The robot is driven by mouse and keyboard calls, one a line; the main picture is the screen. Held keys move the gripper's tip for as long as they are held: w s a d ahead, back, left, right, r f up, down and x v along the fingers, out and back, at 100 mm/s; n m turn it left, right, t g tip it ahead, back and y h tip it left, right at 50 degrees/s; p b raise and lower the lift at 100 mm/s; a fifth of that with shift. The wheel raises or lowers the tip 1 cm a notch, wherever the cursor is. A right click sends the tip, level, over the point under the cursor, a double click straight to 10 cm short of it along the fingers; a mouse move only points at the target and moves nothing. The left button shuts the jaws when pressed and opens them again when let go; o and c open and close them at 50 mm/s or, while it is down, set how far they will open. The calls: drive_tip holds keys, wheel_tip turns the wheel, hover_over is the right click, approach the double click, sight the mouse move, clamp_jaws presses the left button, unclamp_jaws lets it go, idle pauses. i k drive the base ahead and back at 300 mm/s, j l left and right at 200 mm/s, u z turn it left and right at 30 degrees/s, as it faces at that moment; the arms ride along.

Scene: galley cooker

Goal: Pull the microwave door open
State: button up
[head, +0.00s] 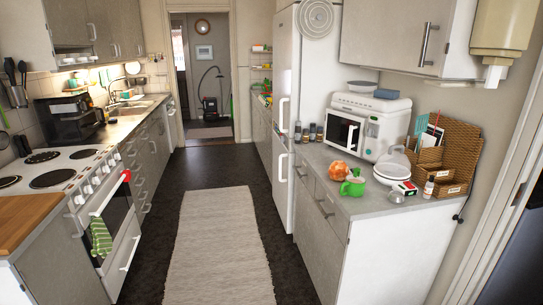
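A white microwave (388,137) stands on the right-hand counter in the head view. Its door (342,132), with a dark window and a white frame, faces the aisle and looks shut. A light vertical handle shows near the window's right side, and a control panel (371,138) is beside the door. A white bowl and a blue-grey item lie on top of the microwave. My gripper and arm are not in view.
A tall white fridge (287,120) stands beyond. The aisle's rug (220,245) is clear. A cooker (70,175) is at left.

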sight(345, 131)
drive_tip(key=i+j, duration=0.1)
drive_tip(key=i, duration=0.5)
drive_tip(key=i+z, duration=0.1)
drive_tip(key=i, duration=0.45)
drive_tip(key=i+j+z, duration=0.1)
drive_tip(key=i, duration=0.5)
drive_tip(key=j, duration=0.1)
